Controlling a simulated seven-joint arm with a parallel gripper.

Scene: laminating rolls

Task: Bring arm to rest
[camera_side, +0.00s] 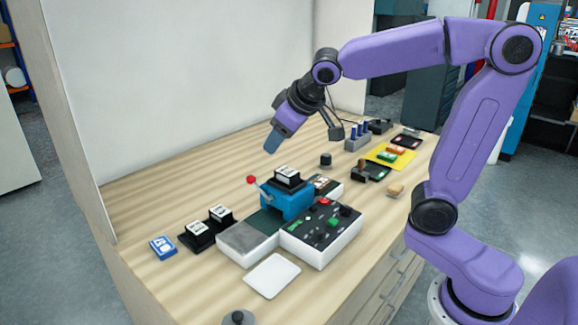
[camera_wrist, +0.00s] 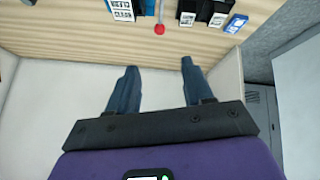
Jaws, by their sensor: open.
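My purple arm is raised over the wooden workbench (camera_side: 140,205). My gripper (camera_side: 272,150) hangs tilted above the back of the bench, behind and above the blue machine (camera_side: 287,203). In the wrist view my gripper (camera_wrist: 157,75) shows two blue-grey fingers spread apart with nothing between them. It is clear of everything on the bench. The blue machine has a lever with a red knob (camera_side: 251,180), which also shows in the wrist view (camera_wrist: 159,29). A black block with a white label (camera_side: 288,175) sits on top of the machine.
A white control box (camera_side: 318,240) with buttons stands beside the machine. Two black labelled blocks (camera_side: 197,232) and a blue card (camera_side: 163,247) lie at left, a white plate (camera_side: 271,275) in front. A yellow mat (camera_side: 390,157) lies at the far right. A pale wall (camera_side: 200,75) stands behind the bench.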

